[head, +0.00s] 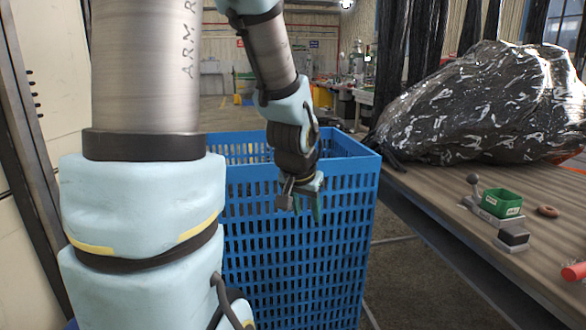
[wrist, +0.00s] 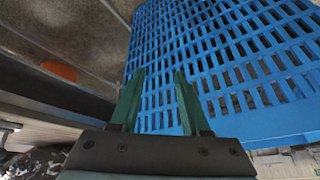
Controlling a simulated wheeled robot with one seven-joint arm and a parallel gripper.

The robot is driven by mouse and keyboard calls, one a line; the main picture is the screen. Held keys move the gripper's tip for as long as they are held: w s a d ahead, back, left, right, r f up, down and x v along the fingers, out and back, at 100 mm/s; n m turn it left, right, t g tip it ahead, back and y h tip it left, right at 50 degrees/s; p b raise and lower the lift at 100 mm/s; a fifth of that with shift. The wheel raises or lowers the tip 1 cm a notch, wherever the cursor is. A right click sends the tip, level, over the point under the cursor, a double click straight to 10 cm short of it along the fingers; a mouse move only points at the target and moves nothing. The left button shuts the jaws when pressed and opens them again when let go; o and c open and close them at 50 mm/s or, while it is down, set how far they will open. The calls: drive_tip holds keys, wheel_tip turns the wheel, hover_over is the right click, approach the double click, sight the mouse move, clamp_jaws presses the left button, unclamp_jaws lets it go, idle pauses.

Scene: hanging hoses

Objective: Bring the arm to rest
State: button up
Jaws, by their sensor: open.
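My gripper (head: 306,203) hangs at the end of my arm in front of the blue crate in the head view, with its fingers pointing down. In the wrist view my gripper (wrist: 158,92) shows two green fingers standing apart with nothing between them. The slotted wall of the blue crate (wrist: 225,60) lies beyond the fingers. I cannot tell whether the fingertips touch it. My upper arm links fill the left of the head view and hide part of the crate.
The tall blue crate (head: 300,275) stands in the middle. A wooden table (head: 450,215) on the right bears a black plastic-wrapped bundle (head: 490,105), a small green box (head: 502,203), a brown ring (head: 548,211) and a red cylinder (head: 574,271). Bare floor (head: 395,260) shows between crate and table.

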drive_tip(key=s+a+f+n+g+y, duration=0.1)
drive_tip(key=s+a+f+n+g, duration=0.25)
drive_tip(key=s+a, duration=0.5)
wheel_tip(320, 180, up, 23)
drive_tip(key=a+p, duration=0.1)
drive_tip(key=p, duration=2.1)
drive_tip(key=shift+w+a+f+n, duration=0.2)
drive_tip(key=shift+n, duration=0.15)
